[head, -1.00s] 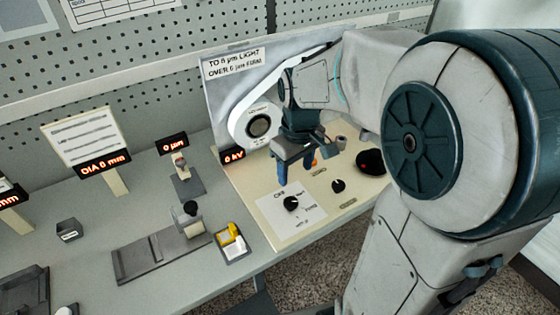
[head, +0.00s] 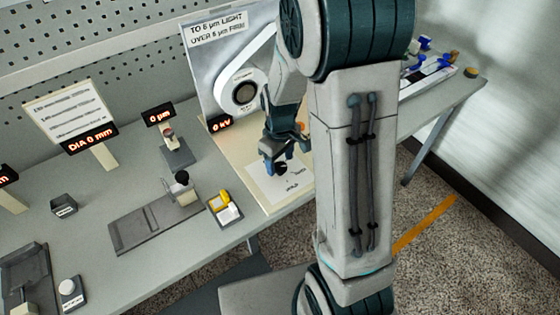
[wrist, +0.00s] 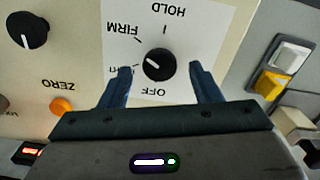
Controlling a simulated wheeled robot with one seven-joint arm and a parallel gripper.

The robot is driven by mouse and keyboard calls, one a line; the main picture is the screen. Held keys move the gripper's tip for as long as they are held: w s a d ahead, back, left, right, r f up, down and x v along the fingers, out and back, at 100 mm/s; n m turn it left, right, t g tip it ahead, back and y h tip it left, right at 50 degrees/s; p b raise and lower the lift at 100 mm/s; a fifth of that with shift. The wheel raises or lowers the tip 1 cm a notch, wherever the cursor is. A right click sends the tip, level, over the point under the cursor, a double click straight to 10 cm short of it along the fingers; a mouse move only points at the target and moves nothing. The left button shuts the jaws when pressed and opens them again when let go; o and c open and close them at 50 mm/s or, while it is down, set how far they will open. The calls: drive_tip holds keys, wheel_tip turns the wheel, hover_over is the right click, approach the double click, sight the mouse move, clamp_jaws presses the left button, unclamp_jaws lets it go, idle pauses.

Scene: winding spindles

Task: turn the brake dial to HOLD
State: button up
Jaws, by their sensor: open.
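The brake dial (wrist: 160,65) is a round black knob with a white pointer mark, on a white label plate (wrist: 190,30). The plate reads OFF, a partly hidden word, FIRM and HOLD. In the wrist view the pointer is toward the left, on the side of the hidden word and FIRM, not at HOLD. My gripper (wrist: 160,70) is open, with one blue finger on each side of the dial and a gap to it on both sides. In the head view my gripper (head: 279,164) is over the dial (head: 281,169), which it partly covers.
Another black knob (wrist: 27,30) and an orange ZERO button (wrist: 62,106) sit on the same panel. A winding disc (head: 243,92) is behind. My arm hides the panel's right part.

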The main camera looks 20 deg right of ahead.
drive_tip(key=shift+f, duration=0.8)
drive_tip(key=c, duration=1)
drive_tip(key=shift+m, duration=0.4)
drive_tip(key=m+b, duration=0.1)
drive_tip(key=m, duration=1)
